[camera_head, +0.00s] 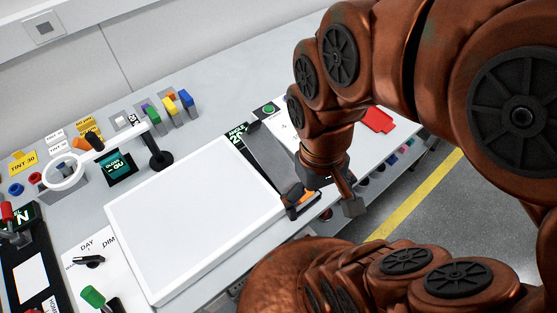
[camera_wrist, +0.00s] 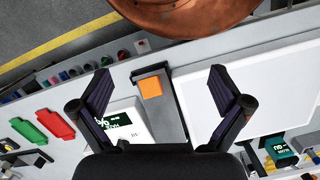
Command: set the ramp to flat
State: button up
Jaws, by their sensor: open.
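The ramp (camera_head: 272,158) is a narrow dark grey plate just right of the white light panel in the head view. A small display (camera_head: 237,134) at its far end appears to read ANGLE 20. In the wrist view the ramp (camera_wrist: 168,115) runs lengthwise, with an orange block (camera_wrist: 151,88) and a dark end piece (camera_wrist: 150,72) at its near end. My gripper (camera_head: 325,203) is open over this near end, and partly hides it in the head view. In the wrist view the orange block lies between the spread fingers of my gripper (camera_wrist: 160,88), with nothing held. The ramp's tilt is hard to judge.
The large white panel (camera_head: 190,215) fills the bench left of the ramp. A white box with a dark display (camera_wrist: 122,122) and red (camera_wrist: 55,123) and green (camera_wrist: 28,131) pieces lie on the other side. A magnifier ring (camera_head: 65,172) and colored blocks stand farther back.

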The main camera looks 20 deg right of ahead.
aim_at(278, 167)
jog(key=u, duration=0.2)
jog(key=k, duration=1)
jog(key=u, duration=1.3)
jog(key=i, duration=1.1)
jog(key=z, duration=0.75)
